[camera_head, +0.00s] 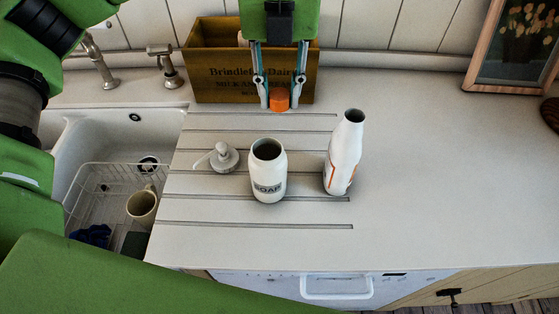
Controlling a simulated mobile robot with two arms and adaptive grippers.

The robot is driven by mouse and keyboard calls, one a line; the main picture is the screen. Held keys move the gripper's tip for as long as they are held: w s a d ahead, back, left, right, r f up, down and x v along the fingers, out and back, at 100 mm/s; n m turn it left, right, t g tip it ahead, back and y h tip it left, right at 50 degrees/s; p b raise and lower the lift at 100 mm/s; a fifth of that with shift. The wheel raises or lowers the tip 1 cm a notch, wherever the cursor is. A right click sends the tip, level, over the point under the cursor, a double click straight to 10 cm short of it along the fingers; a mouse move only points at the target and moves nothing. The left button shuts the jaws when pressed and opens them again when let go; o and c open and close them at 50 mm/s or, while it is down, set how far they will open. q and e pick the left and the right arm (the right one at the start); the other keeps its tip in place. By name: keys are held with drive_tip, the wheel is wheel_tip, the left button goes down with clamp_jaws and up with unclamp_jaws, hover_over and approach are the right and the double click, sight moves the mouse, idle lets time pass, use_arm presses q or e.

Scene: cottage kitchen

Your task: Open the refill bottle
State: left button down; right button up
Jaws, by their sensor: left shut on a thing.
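The refill bottle (343,158) is white with orange marks and stands on the grooved drainboard, its dark mouth open at the top. My left gripper (279,99) hangs behind and to the left of the bottle. Its fingers are shut on a small orange cap (280,99), held apart from the bottle in front of the wooden crate. My right gripper does not show.
A white soap jar (268,172) stands open left of the bottle, with its pump top (222,157) beside it. A wooden crate (203,62) stands behind. The sink (75,140) holds a wire rack with a mug (143,205). The counter (430,160) is clear to the right.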

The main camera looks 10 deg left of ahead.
use_arm(q)
drive_tip(key=shift+s+a+f, duration=0.1)
drive_tip(key=shift+f, duration=0.1)
wheel_tip(320, 180, down, 18)
drive_tip(key=p, duration=0.4)
drive_tip(key=shift+r, duration=0.2)
drive_tip(key=shift+f, duration=0.1)
drive_tip(key=shift+f, duration=0.15)
drive_tip(key=c, duration=1.7)
unclamp_jaws()
